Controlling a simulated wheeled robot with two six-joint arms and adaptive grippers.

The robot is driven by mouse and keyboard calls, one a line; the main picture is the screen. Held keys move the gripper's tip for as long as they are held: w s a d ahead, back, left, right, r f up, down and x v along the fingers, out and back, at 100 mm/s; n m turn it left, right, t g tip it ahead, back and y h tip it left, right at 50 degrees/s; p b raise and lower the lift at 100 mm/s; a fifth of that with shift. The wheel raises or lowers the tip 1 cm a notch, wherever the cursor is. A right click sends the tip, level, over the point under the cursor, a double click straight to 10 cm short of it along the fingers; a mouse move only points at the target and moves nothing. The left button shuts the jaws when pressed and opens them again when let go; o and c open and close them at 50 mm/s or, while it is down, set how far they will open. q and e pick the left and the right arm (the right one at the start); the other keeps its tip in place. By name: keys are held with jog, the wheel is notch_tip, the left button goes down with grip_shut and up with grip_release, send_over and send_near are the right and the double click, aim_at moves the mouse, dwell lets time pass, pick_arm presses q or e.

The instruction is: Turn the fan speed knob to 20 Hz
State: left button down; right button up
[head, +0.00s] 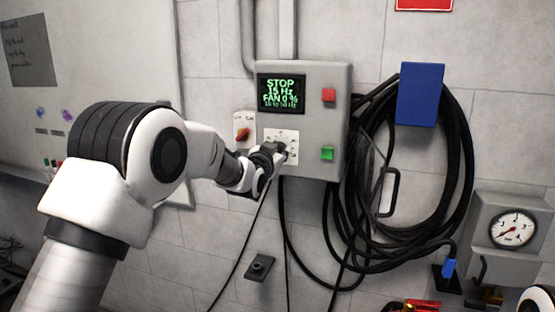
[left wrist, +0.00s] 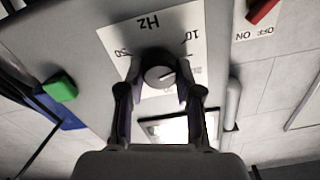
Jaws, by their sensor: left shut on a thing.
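The fan speed knob (left wrist: 158,76) is a round grey knob with a light pointer line, on a white dial plate (left wrist: 185,28) marked Hz, 10 and 50. The plate also shows in the head view (head: 291,138) on the grey control box (head: 318,110). My left gripper (head: 281,152) is at the plate, and in the left wrist view its two fingers (left wrist: 158,90) are shut on the knob, one on each side. In the head view the gripper hides most of the knob. The green-lettered display (head: 282,93) reads STOP, 15 Hz, FAN 0 %.
A red button (head: 328,95) and a green button (head: 327,153) are on the box's right side. A red rotary switch (head: 243,134) is just left of the box. Black cables (head: 455,160) hang in coils at right, by a blue box (head: 421,94) and a gauge (head: 513,229).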

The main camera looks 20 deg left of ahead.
pick_arm(q)
jog(key=m+b, duration=0.4)
jog(key=shift+d+f+m, duration=0.1)
jog(key=shift+f+m, duration=0.2)
jog(key=m+b, duration=0.2)
jog(key=shift+m+b, duration=0.3)
jog(key=shift+m, duration=0.1)
jog(key=shift+r+m+b, duration=0.15)
jog(key=shift+m+b, duration=0.2)
jog(key=shift+m, duration=0.15)
jog(key=c, duration=0.8)
grip_release()
jog(key=shift+o, duration=0.2)
jog(key=s, duration=1.2)
jog(key=shift+a, duration=0.2)
